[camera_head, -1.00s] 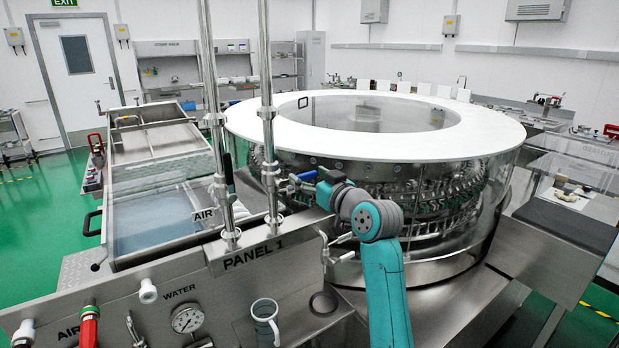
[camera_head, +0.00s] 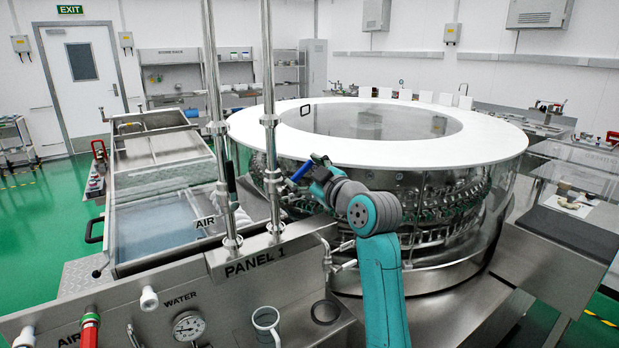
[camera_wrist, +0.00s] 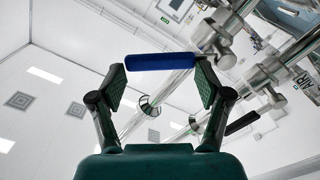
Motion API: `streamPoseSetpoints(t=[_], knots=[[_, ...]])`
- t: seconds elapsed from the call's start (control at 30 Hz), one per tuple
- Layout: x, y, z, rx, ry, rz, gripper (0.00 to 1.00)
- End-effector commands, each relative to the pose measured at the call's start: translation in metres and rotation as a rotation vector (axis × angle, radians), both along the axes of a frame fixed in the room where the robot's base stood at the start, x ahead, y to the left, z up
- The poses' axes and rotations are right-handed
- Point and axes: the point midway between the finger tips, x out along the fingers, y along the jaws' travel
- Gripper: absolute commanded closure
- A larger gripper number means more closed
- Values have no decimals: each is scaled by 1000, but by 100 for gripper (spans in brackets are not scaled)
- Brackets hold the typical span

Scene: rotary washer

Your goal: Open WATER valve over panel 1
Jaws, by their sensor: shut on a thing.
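The blue valve handle (camera_head: 301,171) is beside the right vertical pipe (camera_head: 269,110), above the PANEL 1 sign (camera_head: 254,265). My gripper (camera_head: 308,170) is at this handle, and its fingers are partly hidden by my wrist in the head view. In the wrist view the blue handle (camera_wrist: 160,61) lies across between the two fingertips (camera_wrist: 162,80), with a finger pad at each end. My gripper is shut on it. The valve body (camera_wrist: 222,50) shows to the right of the handle in the wrist view.
A black handle (camera_head: 231,176) is on the left pipe (camera_head: 214,120), near the AIR sign (camera_head: 206,222). The large round washer (camera_head: 470,175) stands close behind my arm.

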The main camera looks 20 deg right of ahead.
Motion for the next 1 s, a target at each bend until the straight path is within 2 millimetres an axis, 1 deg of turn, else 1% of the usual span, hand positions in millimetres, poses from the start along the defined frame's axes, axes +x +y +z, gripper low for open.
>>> streamPoseSetpoints(t=[0.03,0.1,0.4,0.7,1.0], knots=[[1,3,6,-41,-22,-3,86],[0,6,9,-105,-43,-3,86],[-5,21,20,-376,-131,-4,86],[-10,37,25,-634,-216,-5,86],[-14,49,26,-824,-276,-6,86]])
